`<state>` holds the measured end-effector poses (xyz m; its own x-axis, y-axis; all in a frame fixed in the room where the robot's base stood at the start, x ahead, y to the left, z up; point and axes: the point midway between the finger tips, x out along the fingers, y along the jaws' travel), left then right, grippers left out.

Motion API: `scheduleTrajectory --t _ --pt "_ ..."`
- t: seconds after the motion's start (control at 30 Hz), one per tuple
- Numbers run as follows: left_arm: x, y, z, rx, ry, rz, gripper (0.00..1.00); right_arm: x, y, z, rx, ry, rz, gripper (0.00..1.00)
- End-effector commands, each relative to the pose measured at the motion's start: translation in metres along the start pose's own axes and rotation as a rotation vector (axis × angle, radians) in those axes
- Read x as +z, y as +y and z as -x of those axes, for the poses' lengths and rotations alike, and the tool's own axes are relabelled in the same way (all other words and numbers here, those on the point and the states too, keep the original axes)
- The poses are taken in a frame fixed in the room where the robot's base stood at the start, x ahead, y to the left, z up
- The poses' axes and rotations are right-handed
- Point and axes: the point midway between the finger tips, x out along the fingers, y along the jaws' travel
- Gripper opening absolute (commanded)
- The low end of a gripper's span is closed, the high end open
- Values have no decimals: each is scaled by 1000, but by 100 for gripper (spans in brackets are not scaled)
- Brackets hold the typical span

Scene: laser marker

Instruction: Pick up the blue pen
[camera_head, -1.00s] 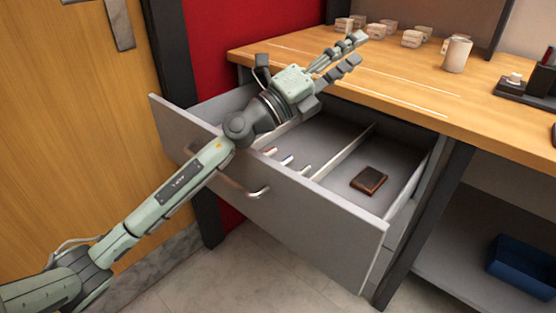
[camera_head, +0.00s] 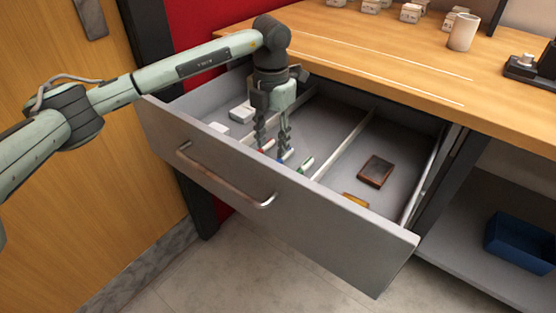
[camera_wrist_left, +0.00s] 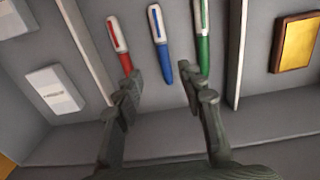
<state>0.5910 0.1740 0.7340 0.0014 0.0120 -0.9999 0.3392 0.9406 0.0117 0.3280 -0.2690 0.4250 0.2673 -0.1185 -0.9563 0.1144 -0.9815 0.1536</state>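The blue pen (camera_wrist_left: 160,42) lies in the middle compartment of the open drawer, between a red pen (camera_wrist_left: 118,42) on its left and a green pen (camera_wrist_left: 202,38) on its right. Its white and blue end also shows in the head view (camera_head: 287,155). My left gripper (camera_head: 271,148) points down into the drawer. Its fingers are spread apart and empty in the wrist view (camera_wrist_left: 166,85), with the blue pen between and beyond them. The fingertips appear close to the red and green pens; I cannot tell whether they touch. My right gripper is not in view.
The drawer (camera_head: 290,215) is pulled out, with thin dividers (camera_head: 345,145). White boxes (camera_wrist_left: 55,90) lie in the left compartment and a brown box (camera_head: 376,171) in the right one. The wooden desktop (camera_head: 390,55) overhangs the drawer's back and holds a white cup (camera_head: 463,32).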

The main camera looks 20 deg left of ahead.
Motion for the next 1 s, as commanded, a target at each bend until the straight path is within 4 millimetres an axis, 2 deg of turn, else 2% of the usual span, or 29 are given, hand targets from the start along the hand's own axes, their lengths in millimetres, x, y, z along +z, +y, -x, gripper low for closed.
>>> scheduleTrajectory --t 0.17,0.4,0.67,0.9,1.0 --pt "-2 -4 -16 -2 1 -2 39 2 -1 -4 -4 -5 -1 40" --pt "-3 -7 -50 -4 0 -1 39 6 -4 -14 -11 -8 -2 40" --pt "-2 -7 -54 -3 -3 -2 38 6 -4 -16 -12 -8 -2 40" --pt "-2 -7 -54 -3 -3 -2 8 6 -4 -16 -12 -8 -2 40" --pt "-2 -7 -54 -3 -3 -2 0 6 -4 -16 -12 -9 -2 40"
